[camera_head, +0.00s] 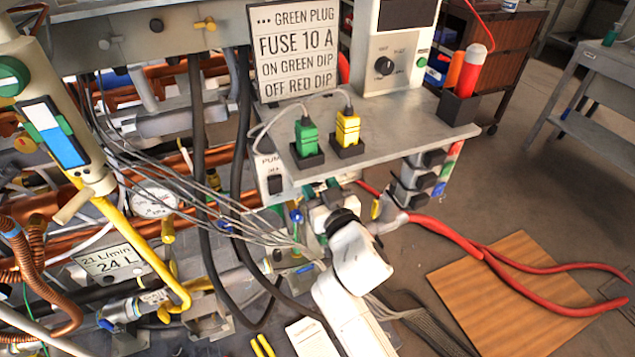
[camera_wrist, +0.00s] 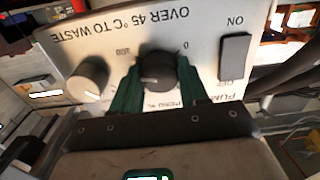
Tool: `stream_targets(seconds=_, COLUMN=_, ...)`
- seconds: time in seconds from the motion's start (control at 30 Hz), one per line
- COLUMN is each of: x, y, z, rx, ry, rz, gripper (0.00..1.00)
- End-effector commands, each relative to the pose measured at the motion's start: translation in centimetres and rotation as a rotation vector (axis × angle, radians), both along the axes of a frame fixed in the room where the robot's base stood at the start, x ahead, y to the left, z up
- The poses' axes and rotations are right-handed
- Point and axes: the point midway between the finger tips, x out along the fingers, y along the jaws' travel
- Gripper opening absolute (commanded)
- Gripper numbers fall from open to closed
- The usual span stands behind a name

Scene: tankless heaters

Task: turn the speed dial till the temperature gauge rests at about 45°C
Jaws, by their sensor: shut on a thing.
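The black speed dial (camera_wrist: 157,66) sits on a pale panel in the wrist view, between upside-down "0" and "100" marks with "SPEED %" lettering beside it. My gripper (camera_wrist: 158,82) has its green fingers closed on both sides of this dial. In the head view my gripper (camera_head: 322,190) reaches the front of the pump box under the grey shelf; the dial is hidden there. A round white gauge (camera_head: 155,199) shows at left among the pipes, too small to read; I cannot tell if it is the temperature gauge.
A pale knob (camera_wrist: 88,80) and an on/off rocker switch (camera_wrist: 235,56) flank the dial. Green (camera_head: 307,138) and yellow (camera_head: 347,130) plugs stand on the shelf (camera_head: 410,125) above my gripper. Black hoses (camera_head: 197,150) hang left; red hoses (camera_head: 445,232) run right.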

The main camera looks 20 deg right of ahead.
Motion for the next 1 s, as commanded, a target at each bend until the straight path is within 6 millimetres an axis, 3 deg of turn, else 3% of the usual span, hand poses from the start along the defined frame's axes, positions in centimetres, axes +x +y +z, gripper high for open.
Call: stream_targets(seconds=1.0, x=-0.02, y=0.02, z=0.02, rx=-0.901, ry=0.0, rz=0.001, gripper=0.13)
